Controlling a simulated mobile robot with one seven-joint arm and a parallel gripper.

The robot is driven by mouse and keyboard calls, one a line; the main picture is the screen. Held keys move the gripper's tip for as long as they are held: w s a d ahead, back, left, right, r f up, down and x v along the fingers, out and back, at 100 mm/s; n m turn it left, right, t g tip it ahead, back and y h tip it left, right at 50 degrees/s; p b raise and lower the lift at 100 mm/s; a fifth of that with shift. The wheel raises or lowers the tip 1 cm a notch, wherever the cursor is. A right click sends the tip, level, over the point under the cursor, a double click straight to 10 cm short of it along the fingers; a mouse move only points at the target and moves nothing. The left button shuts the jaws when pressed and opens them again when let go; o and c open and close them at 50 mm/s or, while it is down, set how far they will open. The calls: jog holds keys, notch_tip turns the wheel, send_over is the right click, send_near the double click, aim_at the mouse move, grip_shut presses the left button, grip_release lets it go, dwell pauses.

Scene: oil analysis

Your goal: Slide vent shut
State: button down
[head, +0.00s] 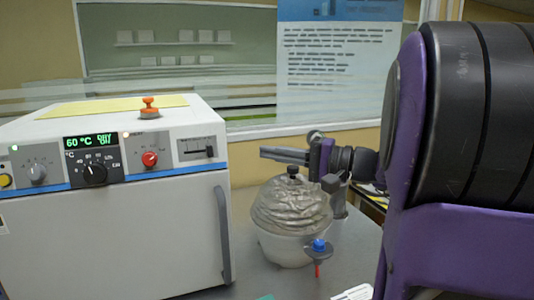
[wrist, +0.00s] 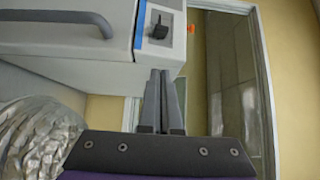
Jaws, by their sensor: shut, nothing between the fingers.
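The vent slider is a small black knob (head: 210,152) on a grey scale plate (head: 193,146) at the right end of the white oven's (head: 110,230) front panel. The knob sits at the right end of its slot. In the wrist view the knob (wrist: 159,29) shows just beyond my fingertips. My gripper (head: 264,153) is shut and empty, pointing left, to the right of the oven and apart from the knob in the head view. In the wrist view the closed fingers (wrist: 161,75) point up toward the panel's lower edge.
A foil-wrapped flask (head: 290,207) with a blue-knobbed stopcock (head: 319,246) stands on the bench below my gripper. The oven's door handle (head: 223,235) juts out below the vent. A red-orange valve (head: 149,107) stands on the oven top.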

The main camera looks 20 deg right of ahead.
aim_at(210, 151)
jog(key=x, duration=0.6)
jog(key=a, duration=0.4)
jog(key=shift+p, duration=0.3)
jog(key=shift+f, duration=0.1)
